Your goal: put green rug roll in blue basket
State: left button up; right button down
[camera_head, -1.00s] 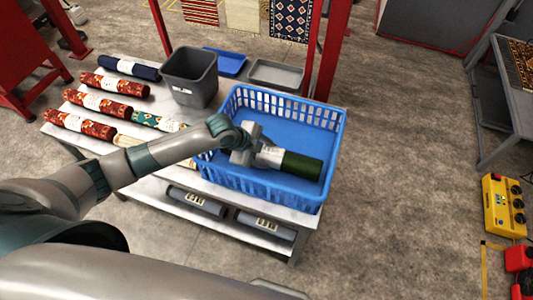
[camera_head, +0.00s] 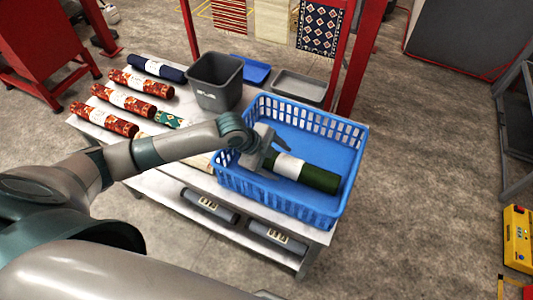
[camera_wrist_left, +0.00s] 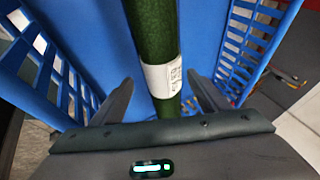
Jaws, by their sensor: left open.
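The green rug roll (camera_head: 318,178) with a white label lies inside the blue basket (camera_head: 232,182), along its near side. It also shows in the left wrist view (camera_wrist_left: 154,35), running between my open fingers against the blue basket floor. My left gripper (camera_head: 277,153) is open over the label end of the roll, inside the basket's left part. In the left wrist view the fingers (camera_wrist_left: 163,100) stand apart on either side of the roll, with gaps showing. My right gripper is not in view.
A grey bin (camera_head: 215,85) stands behind the basket's left side. A blue tray (camera_head: 252,70) and a grey tray (camera_head: 299,87) lie behind it. Several red rolls (camera_head: 122,101) and a navy roll (camera_head: 158,68) lie at the left of the white table. A red post stands behind.

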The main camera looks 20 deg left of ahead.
pick_arm(q)
jog(key=b+v, duration=0.1)
jog(key=v, duration=0.6)
jog(key=shift+r, duration=0.25)
jog(key=shift+a+r, duration=0.1)
